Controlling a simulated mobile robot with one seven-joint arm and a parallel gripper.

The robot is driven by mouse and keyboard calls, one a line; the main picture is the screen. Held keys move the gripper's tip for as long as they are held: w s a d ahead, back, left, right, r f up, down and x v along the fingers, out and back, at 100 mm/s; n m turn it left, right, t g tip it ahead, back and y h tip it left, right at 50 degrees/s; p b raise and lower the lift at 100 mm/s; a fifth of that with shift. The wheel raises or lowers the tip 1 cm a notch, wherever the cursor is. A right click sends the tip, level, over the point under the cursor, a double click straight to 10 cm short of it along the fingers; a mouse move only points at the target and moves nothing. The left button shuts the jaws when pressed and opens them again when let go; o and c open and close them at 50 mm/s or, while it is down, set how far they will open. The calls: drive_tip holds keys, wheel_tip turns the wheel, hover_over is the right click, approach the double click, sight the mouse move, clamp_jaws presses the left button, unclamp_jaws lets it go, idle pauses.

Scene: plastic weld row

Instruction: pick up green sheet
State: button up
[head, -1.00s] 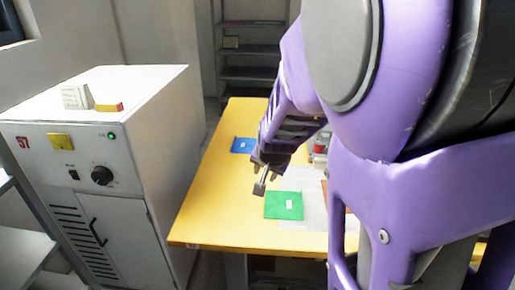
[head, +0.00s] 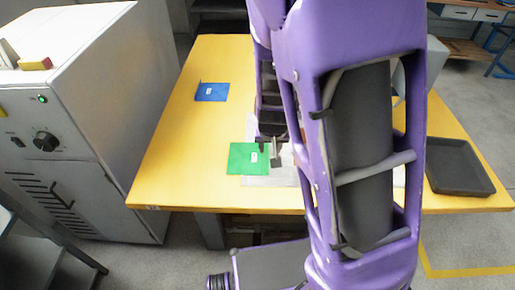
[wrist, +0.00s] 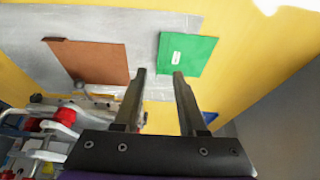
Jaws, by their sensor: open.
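The green sheet (head: 240,158) lies flat on the yellow table (head: 170,150) near its front edge, with a small white label on it. In the wrist view the green sheet (wrist: 190,57) lies ahead of the fingers, a little right of the gap between them. My gripper (head: 268,155) is open and empty, above the sheet's right edge in the head view. In the wrist view my gripper (wrist: 158,75) shows two separate fingers with nothing between them. My arm hides part of the table to the right of the sheet.
A blue sheet (head: 211,92) lies farther back on the table. A brown sheet (wrist: 92,60) lies on a grey mat (wrist: 140,22) beside the green one. A black tray (head: 458,168) sits at the table's right. A white cabinet (head: 90,110) stands left. Clamp-like hardware (wrist: 55,125) is near my gripper.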

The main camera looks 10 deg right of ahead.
drive_tip(key=b, duration=0.2)
hover_over(269, 166)
drive_tip(key=s, duration=0.3)
drive_tip(key=f, duration=1.1)
drive_tip(key=shift+w+a+f, duration=0.1)
drive_tip(key=shift+w+a, duration=0.05)
drive_tip(key=shift+a, duration=0.25)
drive_tip(key=shift+x, duration=2.7)
drive_tip(key=shift+d, duration=0.1)
drive_tip(key=shift+c, duration=0.2)
clamp_jaws()
